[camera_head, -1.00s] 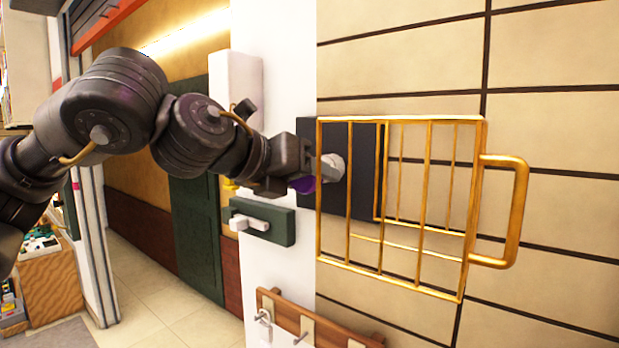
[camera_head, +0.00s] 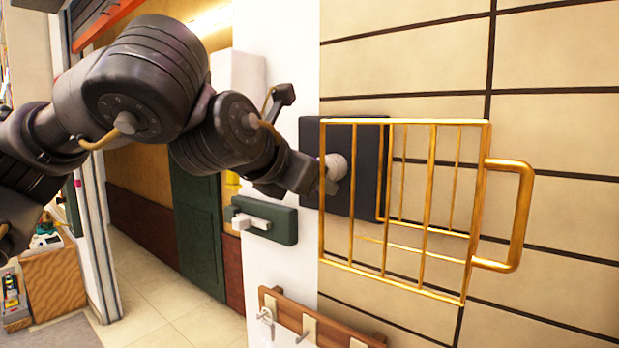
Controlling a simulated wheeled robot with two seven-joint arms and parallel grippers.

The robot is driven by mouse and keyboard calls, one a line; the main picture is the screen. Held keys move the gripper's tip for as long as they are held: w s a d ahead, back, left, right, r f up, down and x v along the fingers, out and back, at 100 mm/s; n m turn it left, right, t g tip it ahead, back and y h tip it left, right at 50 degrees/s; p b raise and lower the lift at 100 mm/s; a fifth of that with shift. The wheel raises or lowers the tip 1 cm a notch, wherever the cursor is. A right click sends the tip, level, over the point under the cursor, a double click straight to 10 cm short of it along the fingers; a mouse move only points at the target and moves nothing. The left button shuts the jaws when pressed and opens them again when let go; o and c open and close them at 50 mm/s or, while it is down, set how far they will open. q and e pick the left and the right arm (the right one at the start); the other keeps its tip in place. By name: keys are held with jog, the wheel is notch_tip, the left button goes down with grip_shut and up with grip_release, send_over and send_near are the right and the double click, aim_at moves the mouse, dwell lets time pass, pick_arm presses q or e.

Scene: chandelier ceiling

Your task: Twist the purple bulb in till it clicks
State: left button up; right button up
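My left gripper (camera_head: 321,178) reaches in from the left to a dark square plate (camera_head: 367,165) on the wall. A pale round socket (camera_head: 337,167) stands out from this plate, right at the gripper's tip. The purple bulb is hidden from view, apparently behind my gripper and wrist. I cannot see whether the fingers are closed around it or whether it sits in the socket. My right gripper is out of view.
An open gold wire cage (camera_head: 430,122) with a loop handle (camera_head: 521,215) stands out from the wall just right of the socket. A green plate with a white lever (camera_head: 265,220) is below my wrist. A wooden hook rail (camera_head: 312,318) is lower down.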

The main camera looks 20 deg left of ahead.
pick_arm(q)
jog(key=o, duration=0.7)
jog(key=shift+d, duration=0.1)
jog(key=o, duration=0.5)
jog(key=shift+d, duration=0.25)
jog(key=shift+c, duration=0.2)
jog(key=o, duration=0.5)
jog(key=shift+a, duration=0.25)
jog(key=shift+d, duration=0.15)
jog(key=shift+s, duration=0.1)
